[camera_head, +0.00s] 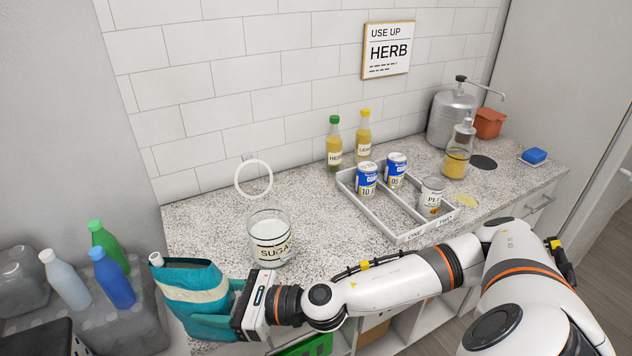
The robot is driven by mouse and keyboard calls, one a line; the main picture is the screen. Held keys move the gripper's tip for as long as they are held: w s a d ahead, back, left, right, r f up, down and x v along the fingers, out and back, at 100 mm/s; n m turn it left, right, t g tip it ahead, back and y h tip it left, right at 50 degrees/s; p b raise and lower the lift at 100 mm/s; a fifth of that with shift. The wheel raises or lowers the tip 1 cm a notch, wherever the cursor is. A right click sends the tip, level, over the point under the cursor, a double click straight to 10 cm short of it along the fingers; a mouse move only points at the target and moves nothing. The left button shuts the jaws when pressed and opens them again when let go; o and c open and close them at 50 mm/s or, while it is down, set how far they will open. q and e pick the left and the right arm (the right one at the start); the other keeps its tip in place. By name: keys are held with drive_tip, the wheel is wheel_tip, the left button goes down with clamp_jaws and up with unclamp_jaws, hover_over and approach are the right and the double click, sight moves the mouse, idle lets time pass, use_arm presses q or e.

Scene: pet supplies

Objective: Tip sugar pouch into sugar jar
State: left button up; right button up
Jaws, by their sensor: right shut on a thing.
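The sugar jar (271,238) is a clear glass jar labelled "SUGAR", standing upright and open on the speckled counter, with white contents showing inside. A teal pouch with a cream band (191,291) and a white spout at its upper left is to the left of and in front of the jar, at the counter's front left corner. My right gripper (232,309) is shut on the pouch at its right side. The pouch is tilted, its spout pointing up and left, away from the jar. The gripper's fingertips are partly hidden by the pouch. My left gripper is not in view.
A white ring (254,179) shows behind the jar. A divided tray (400,221) holds several cans to the right. Two bottles (334,146) stand by the wall. Coloured bottles (112,279) stand at lower left. Counter around the jar is clear.

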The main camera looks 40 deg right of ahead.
drive_tip(key=shift+w+d+n+g+y+b, duration=0.2)
drive_tip(key=shift+w+n+g+y+b, duration=0.1)
drive_tip(key=shift+w+n+g+y, duration=0.5)
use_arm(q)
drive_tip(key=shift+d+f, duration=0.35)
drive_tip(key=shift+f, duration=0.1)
use_arm(e)
drive_tip(key=shift+w+n+g, duration=0.1)
drive_tip(key=shift+n+g, duration=0.2)
drive_tip(key=shift+g, duration=0.1)
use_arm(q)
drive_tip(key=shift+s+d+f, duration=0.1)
use_arm(e)
drive_tip(key=shift+w+d+g, duration=0.1)
drive_tip(key=shift+g, duration=0.2)
drive_tip(key=shift+d+f+n+y, duration=0.1)
drive_tip(key=shift+n+y, duration=0.2)
